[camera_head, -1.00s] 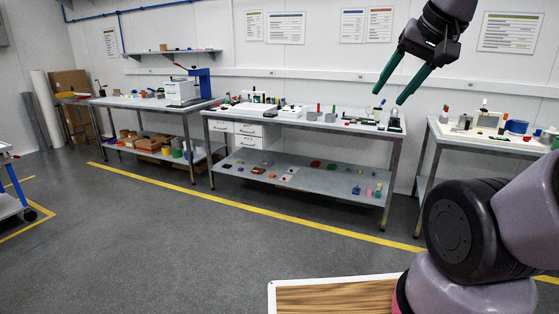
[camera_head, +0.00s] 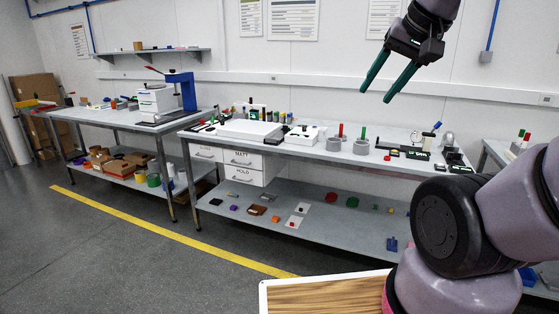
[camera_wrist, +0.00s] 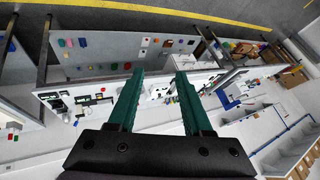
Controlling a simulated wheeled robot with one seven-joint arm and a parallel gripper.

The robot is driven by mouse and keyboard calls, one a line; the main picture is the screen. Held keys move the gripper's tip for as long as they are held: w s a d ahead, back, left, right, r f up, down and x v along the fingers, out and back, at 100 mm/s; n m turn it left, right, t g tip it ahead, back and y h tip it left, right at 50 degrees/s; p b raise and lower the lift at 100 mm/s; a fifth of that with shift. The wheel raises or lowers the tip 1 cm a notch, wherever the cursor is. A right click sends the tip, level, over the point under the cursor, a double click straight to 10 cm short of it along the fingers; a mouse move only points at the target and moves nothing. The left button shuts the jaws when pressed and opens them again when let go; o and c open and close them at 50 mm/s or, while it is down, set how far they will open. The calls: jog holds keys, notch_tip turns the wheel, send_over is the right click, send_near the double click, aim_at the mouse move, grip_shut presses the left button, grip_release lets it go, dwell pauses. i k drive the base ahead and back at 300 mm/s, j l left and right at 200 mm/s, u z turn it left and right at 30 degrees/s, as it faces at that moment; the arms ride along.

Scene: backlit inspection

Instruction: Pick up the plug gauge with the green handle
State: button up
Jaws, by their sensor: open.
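The green-handled plug gauge (camera_head: 363,133) stands upright at a grey round block (camera_head: 361,147) on the middle bench (camera_head: 300,153). A similar red-handled gauge (camera_head: 340,130) stands just left of it, at another grey block (camera_head: 334,144). My gripper (camera_head: 375,96) has two green fingers, spread apart and empty. It is raised in front of the wall, above the gauges in the picture and clearly apart from them. In the wrist view my gripper (camera_wrist: 158,75) is also empty between its fingers. I cannot pick out the green-handled gauge there for certain.
White boxes (camera_head: 250,131) and small tools crowd the bench top left of the gauges; dark stands (camera_head: 415,154) lie to the right. A lower shelf (camera_head: 270,222) holds small parts. Another bench (camera_head: 130,118) stands left. Floor (camera_head: 120,255) in front is clear.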

aim_at(362, 138)
jog(key=i+z, duration=0.1)
jog(key=i, duration=0.45)
jog(key=i+j+z, duration=0.1)
jog(key=i, duration=0.4)
jog(key=i+j+z, duration=0.1)
jog(key=i, duration=0.4)
jog(key=i+j+z, duration=0.1)
jog(key=i, duration=0.45)
jog(key=i+j+z, duration=0.25)
jog(key=i, duration=0.15)
jog(key=i+j+z, duration=0.3)
jog(key=i+l, duration=0.05)
